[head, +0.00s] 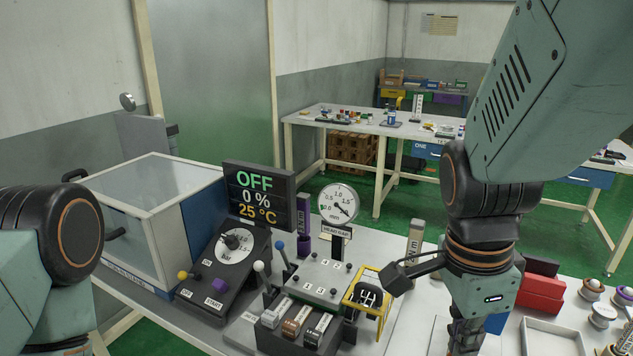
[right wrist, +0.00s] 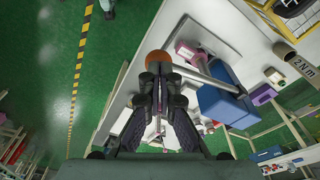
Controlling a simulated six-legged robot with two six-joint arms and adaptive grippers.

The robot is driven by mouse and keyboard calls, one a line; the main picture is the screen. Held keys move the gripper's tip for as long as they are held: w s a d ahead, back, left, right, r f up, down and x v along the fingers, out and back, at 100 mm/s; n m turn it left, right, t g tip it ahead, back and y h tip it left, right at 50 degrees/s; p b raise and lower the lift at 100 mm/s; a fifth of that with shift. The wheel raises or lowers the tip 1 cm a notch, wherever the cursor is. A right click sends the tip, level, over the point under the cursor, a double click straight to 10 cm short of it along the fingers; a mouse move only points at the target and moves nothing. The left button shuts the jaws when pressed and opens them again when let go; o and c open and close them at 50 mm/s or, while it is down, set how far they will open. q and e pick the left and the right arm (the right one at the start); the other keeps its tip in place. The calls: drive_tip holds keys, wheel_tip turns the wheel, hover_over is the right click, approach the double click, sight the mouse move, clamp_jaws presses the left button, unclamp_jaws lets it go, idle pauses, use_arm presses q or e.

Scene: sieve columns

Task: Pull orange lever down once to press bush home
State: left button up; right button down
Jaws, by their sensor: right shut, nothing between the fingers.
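The orange lever's ball end (right wrist: 158,64) shows in the right wrist view, just beyond my right fingertips. Its grey rod (right wrist: 208,80) runs from the ball toward the right of that picture. My right gripper (right wrist: 158,75) is shut and empty, with its tips close to the ball. I cannot tell whether they touch it. In the head view my right arm comes down at the right and hides the lever. My left arm shows at the left edge, but its gripper is out of the picture. I cannot make out the bush in either view.
On the bench are a display reading OFF (head: 260,198), a dial panel (head: 225,260), a round gauge (head: 338,204) and a yellow-framed part (head: 370,296) close to my right arm. A red block (head: 541,290) and a white tray (head: 548,338) stand right of it.

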drive_tip(key=shift+d+f+h, duration=0.3)
drive_tip(key=shift+f+h, duration=0.05)
drive_tip(key=shift+h, duration=0.15)
drive_tip(key=shift+s, duration=0.15)
